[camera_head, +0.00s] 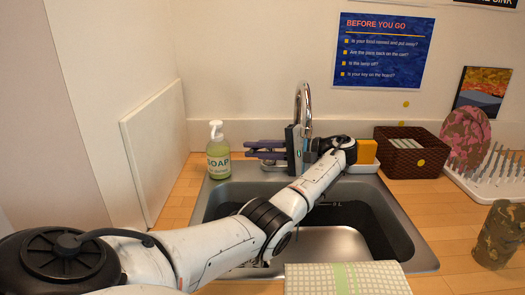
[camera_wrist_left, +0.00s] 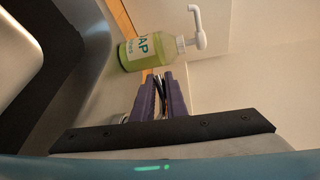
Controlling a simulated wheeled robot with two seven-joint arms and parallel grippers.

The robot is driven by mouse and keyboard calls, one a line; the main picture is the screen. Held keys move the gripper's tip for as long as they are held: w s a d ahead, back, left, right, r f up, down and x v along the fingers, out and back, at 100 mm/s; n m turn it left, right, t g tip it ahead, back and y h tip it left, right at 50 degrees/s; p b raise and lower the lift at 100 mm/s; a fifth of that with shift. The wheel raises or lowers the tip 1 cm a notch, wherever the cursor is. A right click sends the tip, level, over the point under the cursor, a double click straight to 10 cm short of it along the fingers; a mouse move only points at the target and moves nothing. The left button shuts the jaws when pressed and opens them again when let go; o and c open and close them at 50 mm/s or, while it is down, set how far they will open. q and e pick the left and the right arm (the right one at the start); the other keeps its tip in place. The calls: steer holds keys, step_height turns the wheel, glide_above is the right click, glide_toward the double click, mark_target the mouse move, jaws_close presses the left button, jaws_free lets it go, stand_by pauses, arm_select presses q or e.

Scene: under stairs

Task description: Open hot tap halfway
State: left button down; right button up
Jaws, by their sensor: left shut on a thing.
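The chrome tap spout (camera_head: 303,98) rises behind the sink (camera_head: 213,205), its lower part hidden by my left gripper. My left gripper (camera_head: 256,149) reaches over the sink from the right side of the spout, with its purple fingers pointing left. The fingers are nearly together around a narrow thing at the tap, which I take to be the hot tap handle; it is mostly hidden. A bit of chrome shows below the fingers. In the left wrist view the two purple fingers (camera_wrist_left: 162,96) stand close together with a dark, thin piece between them. My right gripper is not in view.
A green soap bottle (camera_head: 218,152) stands just left of the fingertips. A checked cloth (camera_head: 345,279) lies at the front edge. A white panel (camera_head: 155,150) borders the left.

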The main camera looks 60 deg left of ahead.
arm_select(q)
steer(key=c, duration=1.8)
jaws_free()
steer(key=shift+o, duration=0.2)
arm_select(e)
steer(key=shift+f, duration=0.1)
